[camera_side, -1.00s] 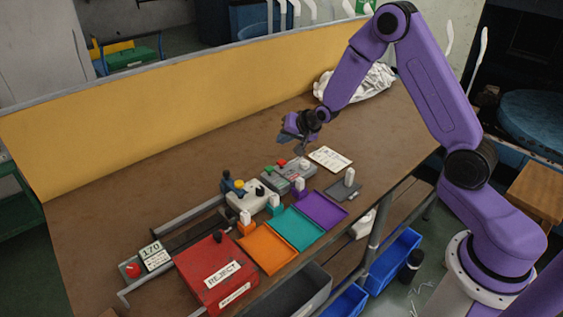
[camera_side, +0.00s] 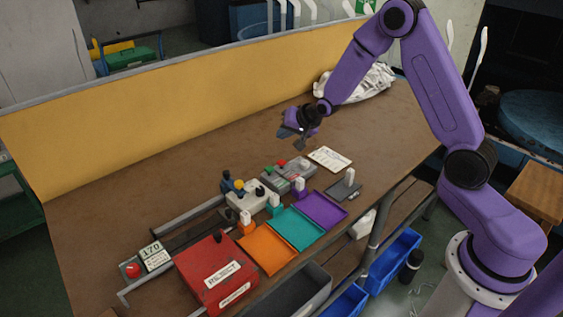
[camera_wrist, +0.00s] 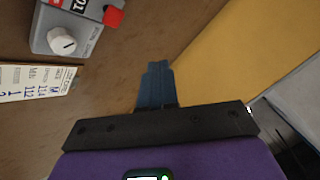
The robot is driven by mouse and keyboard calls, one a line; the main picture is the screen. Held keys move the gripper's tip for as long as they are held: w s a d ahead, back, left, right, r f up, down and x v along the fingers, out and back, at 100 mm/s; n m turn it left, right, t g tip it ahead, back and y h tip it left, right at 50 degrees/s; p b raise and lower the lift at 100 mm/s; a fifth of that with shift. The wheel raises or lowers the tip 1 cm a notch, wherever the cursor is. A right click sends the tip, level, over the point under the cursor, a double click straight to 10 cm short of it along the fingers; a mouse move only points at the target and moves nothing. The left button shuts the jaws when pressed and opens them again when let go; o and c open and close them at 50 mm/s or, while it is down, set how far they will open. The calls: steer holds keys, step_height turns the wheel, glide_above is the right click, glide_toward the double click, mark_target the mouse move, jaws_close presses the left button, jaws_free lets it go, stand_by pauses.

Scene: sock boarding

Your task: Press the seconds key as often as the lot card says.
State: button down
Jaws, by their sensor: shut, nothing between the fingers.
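The lot card (camera_side: 329,159) lies flat on the table right of the grey key boxes. In the wrist view the card (camera_wrist: 30,84) shows at the left edge, sideways and cut off, with only part of its print visible. A grey box (camera_side: 290,173) with red and green parts stands beside it. In the wrist view a grey box (camera_wrist: 84,30) has a white knob, a red part and a partly cut-off display. I cannot tell which key is the seconds key. My gripper (camera_side: 302,144) is shut and empty, in the air behind the boxes; its fingers (camera_wrist: 157,86) touch nothing.
Orange (camera_side: 266,248), teal (camera_side: 298,228) and purple (camera_side: 323,208) trays line the front edge. A red reject box (camera_side: 212,272) and a 170 display (camera_side: 152,251) stand at left. A yellow panel (camera_side: 180,118) closes the back.

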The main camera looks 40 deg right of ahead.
mark_target(284, 162)
steer(key=shift+f, duration=3.35)
steer(key=shift+f, duration=0.2)
steer(key=shift+f, duration=0.25)
steer(key=shift+f, duration=0.65)
stand_by(0.5)
steer(key=shift+r, duration=1.1)
steer(key=shift+r, duration=2.5)
